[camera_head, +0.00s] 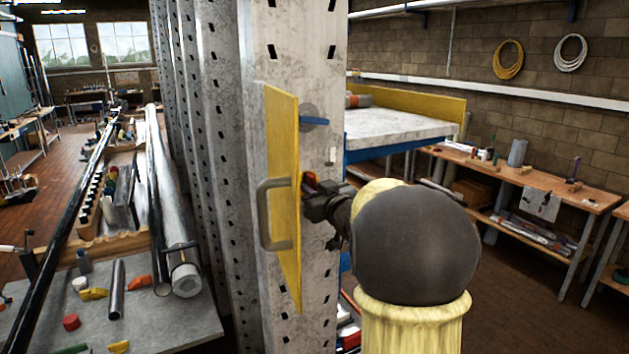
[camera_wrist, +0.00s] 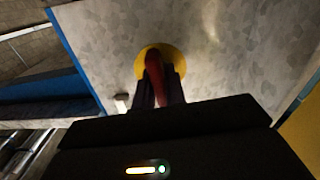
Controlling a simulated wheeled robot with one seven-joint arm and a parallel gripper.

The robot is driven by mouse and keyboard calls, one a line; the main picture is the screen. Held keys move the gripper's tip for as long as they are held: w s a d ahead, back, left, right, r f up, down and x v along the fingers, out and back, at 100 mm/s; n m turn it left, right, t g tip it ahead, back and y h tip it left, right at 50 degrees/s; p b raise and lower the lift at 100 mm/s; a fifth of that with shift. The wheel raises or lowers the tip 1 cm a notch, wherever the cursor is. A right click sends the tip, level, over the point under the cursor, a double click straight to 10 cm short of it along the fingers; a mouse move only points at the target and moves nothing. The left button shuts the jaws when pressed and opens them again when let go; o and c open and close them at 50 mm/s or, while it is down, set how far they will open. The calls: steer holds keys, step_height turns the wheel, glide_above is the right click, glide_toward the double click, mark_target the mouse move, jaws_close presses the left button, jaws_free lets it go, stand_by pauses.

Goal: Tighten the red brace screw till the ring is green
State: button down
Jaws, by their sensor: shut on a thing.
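The red brace screw (camera_wrist: 154,75) shows in the wrist view as a red grip between my two dark fingers. A yellow ring (camera_wrist: 178,60) lies behind it on the grey metal face; no green shows on it. My gripper (camera_wrist: 159,88) is shut on the red screw. In the head view my gripper (camera_head: 316,200) reaches from the right to the upright, just right of the yellow panel's edge. Only a small bit of the red screw (camera_head: 310,178) shows there, and the ring is hidden.
A yellow panel (camera_head: 283,150) with a grey handle (camera_head: 266,215) juts from the perforated grey upright (camera_head: 300,55) close left of my gripper. A blue grip (camera_head: 314,121) on a grey disc sits above. A shelf (camera_head: 395,128) with a blue edge is behind, right.

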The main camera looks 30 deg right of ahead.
steer(key=shift+r+m, duration=0.1)
steer(key=shift+m, duration=0.2)
steer(key=c, duration=1.4)
jaws_free()
steer(key=shift+a, duration=0.1)
steer(key=shift+s, duration=0.15)
steer(key=shift+s, duration=0.2)
steer(key=shift+s+d+b, duration=0.2)
steer(key=shift+s+b, duration=0.15)
steer(key=shift+s, duration=1.85)
